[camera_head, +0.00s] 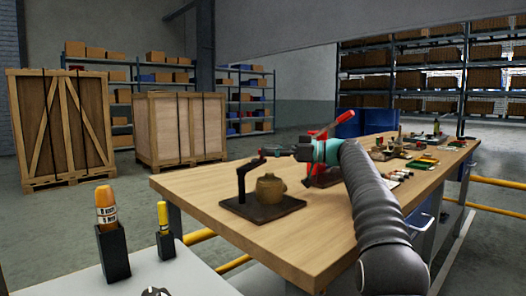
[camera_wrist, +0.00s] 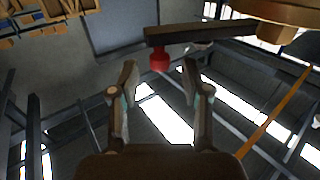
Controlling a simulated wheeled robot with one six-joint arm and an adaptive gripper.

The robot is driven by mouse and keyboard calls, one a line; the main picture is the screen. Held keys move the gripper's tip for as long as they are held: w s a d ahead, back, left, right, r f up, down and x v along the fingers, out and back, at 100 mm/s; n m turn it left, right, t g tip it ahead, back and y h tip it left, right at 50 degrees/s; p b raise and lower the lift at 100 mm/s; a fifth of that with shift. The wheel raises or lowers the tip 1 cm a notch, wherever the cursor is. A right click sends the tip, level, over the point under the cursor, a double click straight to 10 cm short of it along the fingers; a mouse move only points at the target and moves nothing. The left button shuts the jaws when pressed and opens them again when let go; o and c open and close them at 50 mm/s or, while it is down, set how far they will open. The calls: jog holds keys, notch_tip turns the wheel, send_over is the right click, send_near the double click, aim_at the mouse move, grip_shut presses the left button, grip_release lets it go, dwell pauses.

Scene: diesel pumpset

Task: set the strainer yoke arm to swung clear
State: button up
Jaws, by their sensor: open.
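The strainer (camera_head: 270,189) is a squat tan pot on a dark base plate (camera_head: 240,209) at the near left of the bench. A dark post stands beside it, with the dark yoke arm (camera_head: 250,165) at its top. My gripper (camera_head: 270,153) is at the yoke arm's end, above the pot. In the wrist view, the yoke arm is a dark bar (camera_wrist: 200,34) with a red knob (camera_wrist: 160,60). The open fingers (camera_wrist: 158,80) lie either side of the knob's line, apart from it. Part of the tan strainer (camera_wrist: 280,12) shows top right.
Two bottle-like items in black holders (camera_head: 115,252) stand at the near left. Wooden crates (camera_head: 180,128) are farther off.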

jog(key=v, duration=0.9)
jog(key=shift+d, duration=0.15)
